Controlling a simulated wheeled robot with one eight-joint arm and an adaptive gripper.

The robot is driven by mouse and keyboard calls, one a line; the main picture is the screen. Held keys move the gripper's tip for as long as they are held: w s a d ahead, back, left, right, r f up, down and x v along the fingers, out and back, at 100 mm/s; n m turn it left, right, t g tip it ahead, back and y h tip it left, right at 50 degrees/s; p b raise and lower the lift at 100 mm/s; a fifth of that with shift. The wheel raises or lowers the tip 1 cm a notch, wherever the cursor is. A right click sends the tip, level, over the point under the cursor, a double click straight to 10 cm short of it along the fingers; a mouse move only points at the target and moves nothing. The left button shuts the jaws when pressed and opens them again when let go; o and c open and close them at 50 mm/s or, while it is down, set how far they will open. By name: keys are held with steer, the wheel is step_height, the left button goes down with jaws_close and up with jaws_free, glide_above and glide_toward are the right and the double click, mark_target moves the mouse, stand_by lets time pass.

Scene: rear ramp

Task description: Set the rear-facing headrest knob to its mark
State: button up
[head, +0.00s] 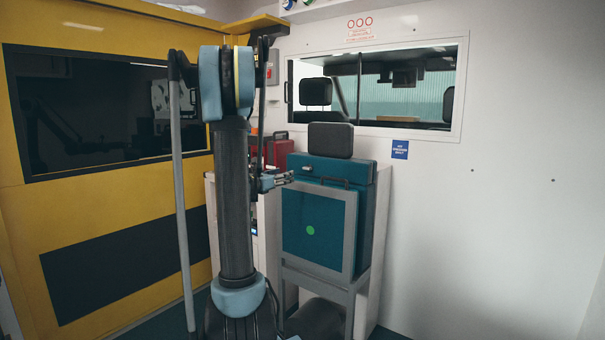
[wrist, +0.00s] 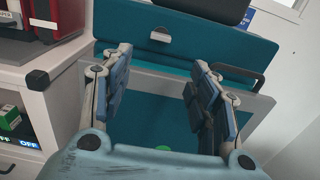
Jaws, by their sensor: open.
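The rear-facing seat (head: 303,222) is teal with a grey frame and stands against the white wall, a dark headrest (head: 331,140) above it. A small pale knob (wrist: 160,35) sits on the teal upper panel (wrist: 215,48); in the head view it is a small light spot (head: 307,169). No mark for the knob can be made out. My gripper (wrist: 162,68) is open and empty, its fingers spread either side of the knob's line and apart from it. In the head view my gripper (head: 282,179) is left of the seat's top.
A red case (wrist: 58,18) stands on a white cabinet (wrist: 50,72) at the left. A dark grab handle (wrist: 238,75) is right of my fingers. A green round spot (head: 310,230) marks the seat's front.

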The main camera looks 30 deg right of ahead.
mark_target(305, 169)
steer(key=x, duration=1.5)
steer(key=shift+w+d, duration=0.15)
steer(key=shift+d, duration=0.15)
steer(key=c, duration=1.1)
